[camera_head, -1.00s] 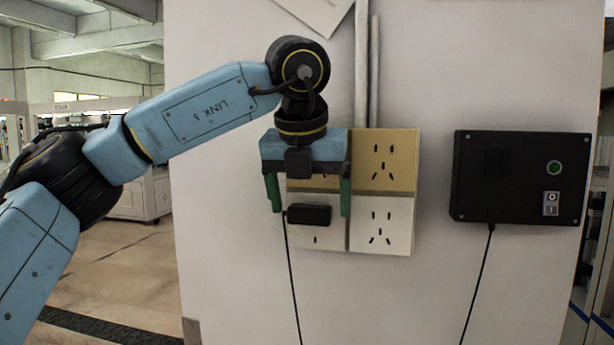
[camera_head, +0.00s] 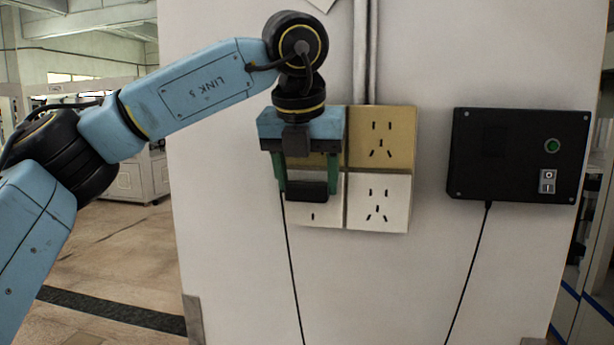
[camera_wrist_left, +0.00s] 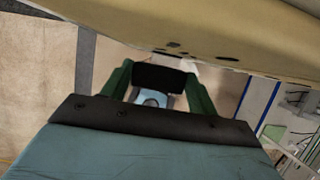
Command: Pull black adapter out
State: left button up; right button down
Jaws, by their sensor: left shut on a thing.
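The black adapter (camera_head: 306,190) is at the lower left socket plate (camera_head: 322,214) of the wall block, with a thin cable (camera_head: 290,255) hanging from its left end. My left gripper (camera_head: 306,186) comes in from above, its green fingers shut on the adapter's two ends. My right gripper is not in view.
The upper right plate (camera_head: 381,138) is yellowish, and the lower right plate (camera_head: 378,202) is white; both have bare sockets. A black control box (camera_head: 515,160) with a green button hangs to the right, its cable running down. Vertical pipes (camera_head: 365,50) run above the plates.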

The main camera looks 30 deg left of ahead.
aim_at(301, 183)
pick_arm(q)
jog(key=shift+s, duration=0.2)
jog(key=shift+s+d+b, duration=0.25)
jog(key=shift+s+b, duration=0.45)
jog(key=shift+s, duration=0.35)
jog(key=shift+b, duration=0.3)
jog(key=shift+s+d+b, duration=0.25)
jog(key=shift+s+b, duration=0.25)
jog(key=shift+s, duration=0.15)
jog(key=shift+s+d+b, duration=0.25)
jog(key=shift+s+b, duration=0.4)
jog(key=shift+s, duration=0.4)
